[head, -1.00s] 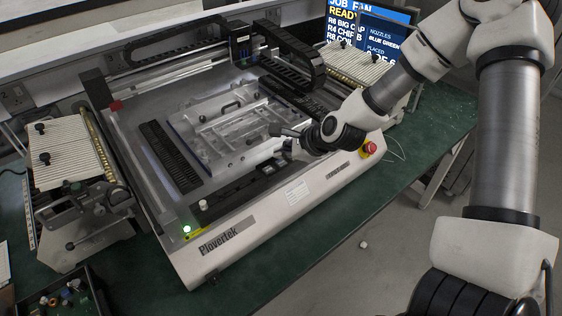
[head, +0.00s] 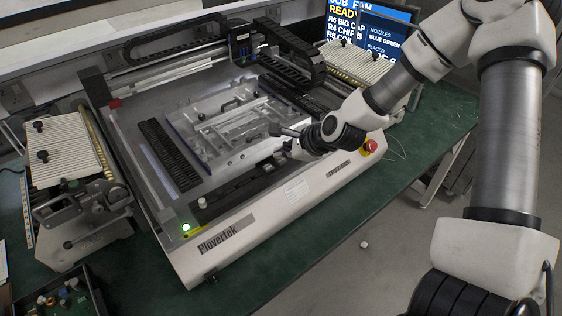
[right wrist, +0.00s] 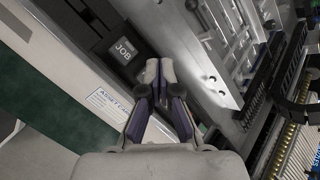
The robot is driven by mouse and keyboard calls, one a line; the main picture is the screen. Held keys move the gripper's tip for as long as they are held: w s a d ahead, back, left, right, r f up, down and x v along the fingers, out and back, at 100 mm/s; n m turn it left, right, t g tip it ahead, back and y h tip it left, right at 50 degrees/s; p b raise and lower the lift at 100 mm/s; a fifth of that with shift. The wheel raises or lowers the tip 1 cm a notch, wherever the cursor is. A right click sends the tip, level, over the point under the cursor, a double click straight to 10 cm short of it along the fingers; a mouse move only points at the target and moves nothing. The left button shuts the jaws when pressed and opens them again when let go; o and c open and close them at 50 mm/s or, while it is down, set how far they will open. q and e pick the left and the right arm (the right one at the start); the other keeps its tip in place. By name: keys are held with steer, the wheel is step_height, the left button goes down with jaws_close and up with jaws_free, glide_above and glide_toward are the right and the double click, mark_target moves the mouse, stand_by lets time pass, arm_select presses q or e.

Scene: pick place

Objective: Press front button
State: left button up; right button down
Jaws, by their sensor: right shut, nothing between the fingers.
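The pick-and-place machine (head: 222,237) stands on the green bench. A lit green button (head: 186,227) is at the front left corner, and a red knob (head: 370,146) at the right end. My right gripper (head: 278,130) is shut and empty above the machine's front part. In the right wrist view, its fingertips (right wrist: 160,70) appear right of and below the JOB button, apart from it. My left gripper is out of view.
A clear fixture plate (head: 225,125) lies in the machine bed. The black gantry (head: 240,45) spans the back. Feeder banks stand at left (head: 65,150) and right (head: 350,65). A parts tray (head: 60,295) is at the lower left. The front bench strip is mostly clear.

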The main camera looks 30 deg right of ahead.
mark_target(283, 161)
steer(key=shift+f+b, duration=0.45)
stand_by(0.7)
steer(key=shift+r, duration=0.15)
steer(key=shift+r+p, duration=0.65)
steer(key=shift+r, duration=0.05)
step_height(283, 161, up, 5)
steer(key=p, duration=0.4)
steer(key=shift+r, duration=0.1)
stand_by(0.3)
stand_by(0.4)
